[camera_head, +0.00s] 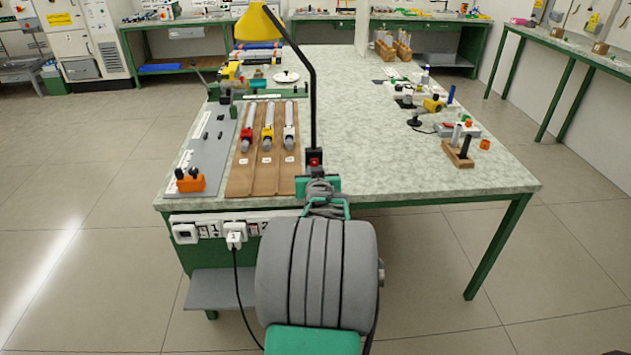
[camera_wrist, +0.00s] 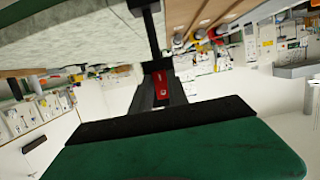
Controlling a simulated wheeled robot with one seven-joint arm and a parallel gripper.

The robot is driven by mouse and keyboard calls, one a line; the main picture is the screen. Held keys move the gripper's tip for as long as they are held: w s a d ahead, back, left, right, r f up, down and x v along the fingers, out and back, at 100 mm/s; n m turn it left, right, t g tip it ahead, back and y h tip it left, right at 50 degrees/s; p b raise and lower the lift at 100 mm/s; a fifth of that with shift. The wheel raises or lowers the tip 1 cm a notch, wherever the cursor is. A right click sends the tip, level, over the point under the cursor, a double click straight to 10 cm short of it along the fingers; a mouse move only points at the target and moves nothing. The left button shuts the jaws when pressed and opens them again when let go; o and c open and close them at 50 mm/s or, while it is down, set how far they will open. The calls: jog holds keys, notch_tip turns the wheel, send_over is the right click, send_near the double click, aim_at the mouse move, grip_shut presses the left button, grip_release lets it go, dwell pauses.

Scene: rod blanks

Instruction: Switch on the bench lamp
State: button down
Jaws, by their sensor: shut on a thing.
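The bench lamp has a yellow shade (camera_head: 258,22) on a bent black arm (camera_head: 312,95) that rises from the bench's near edge. Its red switch (camera_head: 314,161) sits in a dark housing at the foot of the arm. My gripper (camera_head: 318,180) is at this foot, with its fingertips partly hidden by my own wrist. In the wrist view the red switch (camera_wrist: 160,84) shows between the dark fingers of my gripper (camera_wrist: 160,97), which is shut on it. No glow shows at the shade; its underside is hardly seen.
Left of the lamp, wooden boards (camera_head: 266,178) carry several rods. A grey panel (camera_head: 210,150) with an orange block (camera_head: 191,183) lies further left. A white plug (camera_head: 235,236) with a black cord sits in the front socket strip.

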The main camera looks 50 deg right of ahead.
jog(key=t+h+b, duration=0.1)
jog(key=b, duration=0.3)
jog(key=shift+f, duration=0.2)
jog(key=c, duration=1.3)
grip_release()
jog(key=v, duration=0.7)
jog(key=shift+s+a, duration=0.2)
jog(key=shift+a, duration=0.1)
